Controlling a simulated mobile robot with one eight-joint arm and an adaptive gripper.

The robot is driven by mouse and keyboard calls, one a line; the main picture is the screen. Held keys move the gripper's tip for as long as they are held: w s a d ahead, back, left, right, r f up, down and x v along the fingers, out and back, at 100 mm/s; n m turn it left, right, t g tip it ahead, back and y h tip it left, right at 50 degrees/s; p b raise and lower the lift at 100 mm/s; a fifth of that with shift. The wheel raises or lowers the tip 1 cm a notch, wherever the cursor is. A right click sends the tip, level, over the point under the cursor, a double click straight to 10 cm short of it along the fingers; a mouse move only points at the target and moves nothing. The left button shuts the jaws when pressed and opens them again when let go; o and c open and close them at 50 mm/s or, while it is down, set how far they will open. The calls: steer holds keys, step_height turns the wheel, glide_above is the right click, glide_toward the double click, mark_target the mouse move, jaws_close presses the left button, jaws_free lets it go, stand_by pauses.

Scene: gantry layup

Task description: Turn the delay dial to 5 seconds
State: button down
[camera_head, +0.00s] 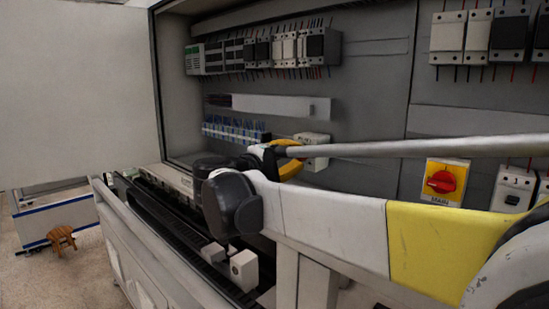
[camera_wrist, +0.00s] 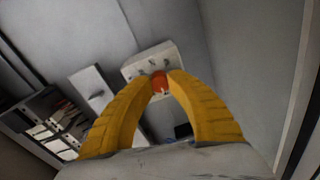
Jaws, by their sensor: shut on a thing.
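A small orange-red dial (camera_wrist: 158,79) sits on the front of a pale relay module (camera_wrist: 146,61) in the wrist view. My gripper (camera_wrist: 162,84) has its two yellow fingers closed around the dial, one on each side. A small pale mark shows on the dial, but its setting is too small to read. In the head view the pale module (camera_head: 314,160) is on the cabinet back panel, partly behind my yellow gripper (camera_head: 290,167). The dial itself is hidden there.
A red rotary switch on a yellow plate (camera_head: 443,182) is to the right on the panel. Blue terminals (camera_head: 234,131) are to the left, below a pale duct (camera_head: 268,106). Breakers (camera_head: 290,48) line the rail above. A wooden stool (camera_head: 61,238) stands far left.

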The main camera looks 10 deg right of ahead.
steer(key=c, duration=1.2)
jaws_free()
steer(key=shift+d, duration=0.15)
steer(key=v, duration=1.2)
